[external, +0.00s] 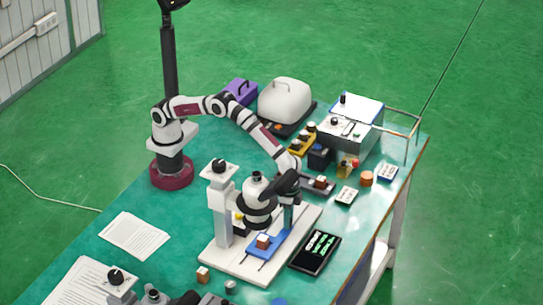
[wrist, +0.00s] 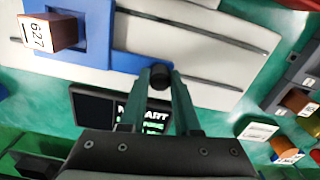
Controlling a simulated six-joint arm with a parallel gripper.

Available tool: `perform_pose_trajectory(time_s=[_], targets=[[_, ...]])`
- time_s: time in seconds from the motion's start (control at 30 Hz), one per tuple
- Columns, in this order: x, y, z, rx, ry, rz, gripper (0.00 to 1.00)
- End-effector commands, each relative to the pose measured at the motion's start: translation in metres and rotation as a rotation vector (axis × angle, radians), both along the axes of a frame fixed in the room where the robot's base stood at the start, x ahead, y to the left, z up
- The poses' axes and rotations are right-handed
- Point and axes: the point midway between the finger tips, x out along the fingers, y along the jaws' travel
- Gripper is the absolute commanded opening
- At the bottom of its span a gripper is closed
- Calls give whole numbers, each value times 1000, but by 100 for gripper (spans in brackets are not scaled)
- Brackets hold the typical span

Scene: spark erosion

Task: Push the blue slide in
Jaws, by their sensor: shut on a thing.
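The blue slide (external: 271,248) lies on the white base plate (external: 228,262) of the machine, beside dark slots in the plate. A brown and white block (external: 263,241) sits on the slide; in the wrist view this block (wrist: 52,32) has a face marked 627. My gripper (external: 287,228) points down at the slide's right end. In the wrist view my gripper (wrist: 161,82) has its fingers on both sides of a dark round knob (wrist: 160,74) at the end of the blue slide (wrist: 98,52), shut on it. My wrist hides part of the slide's far end in the external view.
A black display (external: 316,252) lies to the right of the plate. Small labelled cards and an orange cylinder (external: 366,178) stand farther back. Papers (external: 134,236) lie at the left.

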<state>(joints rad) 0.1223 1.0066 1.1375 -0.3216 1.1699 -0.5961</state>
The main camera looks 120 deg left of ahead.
Motion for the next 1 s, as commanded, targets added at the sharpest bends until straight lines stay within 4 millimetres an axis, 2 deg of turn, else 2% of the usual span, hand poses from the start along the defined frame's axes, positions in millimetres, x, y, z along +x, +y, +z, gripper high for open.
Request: perform_pose_trajectory(time_s=[0.23, 0.5, 0.73, 0.77, 0.9, 1.0], targets=[[1, -6, 1, -1, -2, -1, 0], [1, -43, 1, 0, -2, 0, 0], [1, -45, 1, -4, -4, 3, 0], [1, -46, 1, -4, -4, 3, 34], [1, -45, 1, -3, -4, 3, 59], [1, -44, 0, -2, -2, 2, 61]])
